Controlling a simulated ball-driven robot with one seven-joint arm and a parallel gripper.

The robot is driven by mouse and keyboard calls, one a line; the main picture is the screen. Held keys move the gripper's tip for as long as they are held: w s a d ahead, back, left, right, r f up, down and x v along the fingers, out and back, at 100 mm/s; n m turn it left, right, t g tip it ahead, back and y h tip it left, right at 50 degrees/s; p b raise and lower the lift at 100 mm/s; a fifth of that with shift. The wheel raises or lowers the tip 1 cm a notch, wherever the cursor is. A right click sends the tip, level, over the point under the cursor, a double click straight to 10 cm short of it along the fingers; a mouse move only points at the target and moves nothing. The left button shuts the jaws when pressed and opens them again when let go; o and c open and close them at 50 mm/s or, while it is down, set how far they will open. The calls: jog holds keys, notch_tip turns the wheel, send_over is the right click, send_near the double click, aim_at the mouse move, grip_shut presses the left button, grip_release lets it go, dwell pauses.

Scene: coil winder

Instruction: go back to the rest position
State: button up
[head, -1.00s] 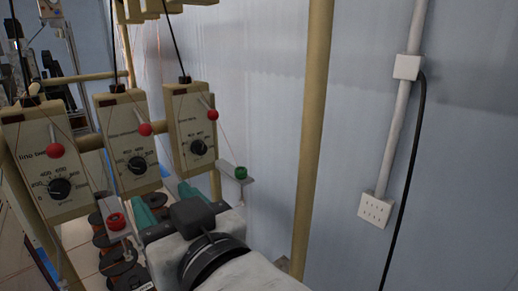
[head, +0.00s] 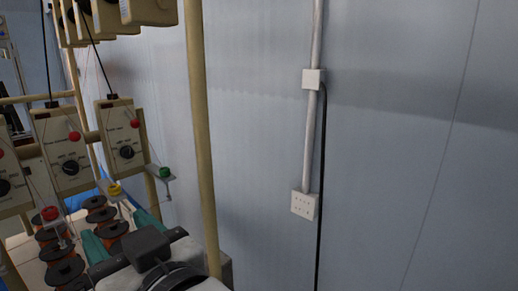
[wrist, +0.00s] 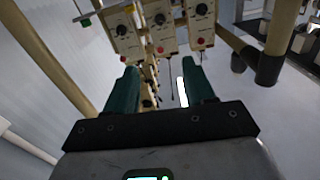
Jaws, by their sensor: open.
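The same kind of box (wrist: 163,33) shows at the top of the wrist view. The gripper appears apart from them.
A tan upright post (head: 203,140) stands close to the right of my gripper. Copper-coloured spools (head: 68,270) stand at the lower left.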

jog(key=w+d+f+m+g+h, duration=0.1)
jog(key=d+f+m+h, duration=0.3)
jog(key=d+f, duration=0.9)
jog(key=w+d+f+m+g+h, duration=0.15)
jog(key=d+f+h, duration=0.45)
jog(key=d+f, duration=0.7)
jog(key=s+d+f+m+g+h, duration=0.2)
jog(key=s+d+f+g, duration=0.2)
jog(key=s+d+f, duration=0.5)
jog(key=s+d+f+m+g+h, duration=0.1)
jog(key=s+d+f+g, duration=0.3)
jog(key=s+d+f, duration=0.4)
jog(key=s+f+m+b, duration=0.1)
jog(key=s+f, duration=0.2)
jog(key=s, duration=0.4)
jog(key=shift+s+d+f+h, duration=0.25)
jog(key=shift+d+f+h, duration=0.05)
jog(key=shift+d+h, duration=0.1)
jog(key=shift+a+m, duration=0.15)
jog(key=shift+m, duration=0.1)
